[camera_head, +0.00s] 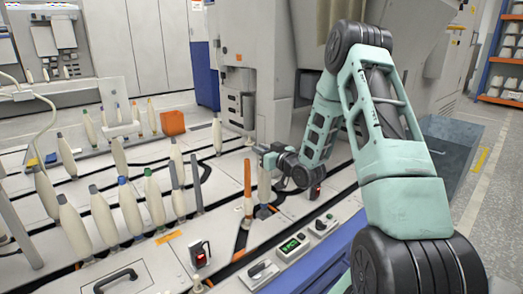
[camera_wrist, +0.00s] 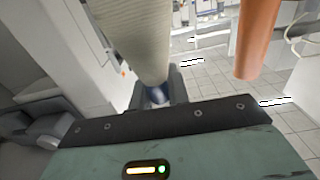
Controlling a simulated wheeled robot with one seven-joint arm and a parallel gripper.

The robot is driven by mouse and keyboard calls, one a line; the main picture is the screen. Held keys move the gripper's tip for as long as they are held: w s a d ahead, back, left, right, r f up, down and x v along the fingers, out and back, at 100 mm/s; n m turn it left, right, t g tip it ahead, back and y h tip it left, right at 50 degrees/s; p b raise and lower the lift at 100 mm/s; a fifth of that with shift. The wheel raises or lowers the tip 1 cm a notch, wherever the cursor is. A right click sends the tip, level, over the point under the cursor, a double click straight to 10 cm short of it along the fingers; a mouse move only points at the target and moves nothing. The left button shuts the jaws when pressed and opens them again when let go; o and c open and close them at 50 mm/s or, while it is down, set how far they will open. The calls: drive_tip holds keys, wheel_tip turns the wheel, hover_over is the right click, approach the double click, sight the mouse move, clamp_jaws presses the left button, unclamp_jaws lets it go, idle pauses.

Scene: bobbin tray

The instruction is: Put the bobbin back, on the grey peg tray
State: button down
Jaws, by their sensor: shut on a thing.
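My gripper (camera_head: 268,154) is shut on a cream bobbin (camera_head: 264,183), near its upper end. The bobbin hangs about upright, and its lower end is close above the light deck, by a small dark base; I cannot tell whether they touch. In the wrist view the bobbin (camera_wrist: 135,35) runs between the grey fingers (camera_wrist: 158,92). An orange tube (camera_head: 248,178) stands just left of the bobbin; it also shows in the wrist view (camera_wrist: 256,40). I cannot clearly make out which part is the grey peg tray.
Several cream bobbins (camera_head: 103,215) and grey tubes (camera_head: 197,184) stand in rows on the deck to the left. An orange box (camera_head: 172,123) stands behind, and a blue-grey bin (camera_head: 452,150) is at right.

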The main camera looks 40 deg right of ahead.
drive_tip(key=shift+f+b, duration=0.45)
drive_tip(key=shift+f, duration=0.1)
drive_tip(key=c, duration=1.6)
unclamp_jaws()
drive_tip(key=shift+s, duration=0.1)
drive_tip(key=s, duration=1)
drive_tip(key=shift+s+a+b, duration=0.3)
drive_tip(key=shift+s+a, duration=0.05)
drive_tip(key=shift+s, duration=0.05)
